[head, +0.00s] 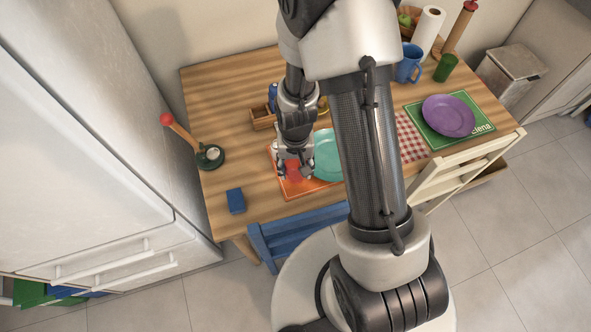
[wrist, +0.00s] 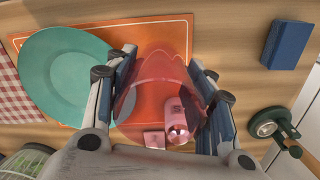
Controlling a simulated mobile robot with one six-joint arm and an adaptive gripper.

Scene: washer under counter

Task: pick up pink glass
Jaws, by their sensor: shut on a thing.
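The pink glass (wrist: 155,85) is see-through and sits between the two fingers of my gripper (wrist: 165,100) in the wrist view. The fingers are shut on its sides. In the head view my gripper (head: 294,168) is at the orange placemat (head: 295,187), left of the teal plate (head: 327,155). The glass is mostly hidden there by the fingers. I cannot tell whether the glass touches the surface below. A pink bottle-like thing (wrist: 177,130) shows close to the glass in the wrist view.
A blue block (head: 235,201) lies near the table's front left. A green round-based thing (head: 210,156) stands at the left edge. A purple plate (head: 448,115), blue mug (head: 409,64) and green cup (head: 445,67) are at the right. A blue chair (head: 290,232) stands in front.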

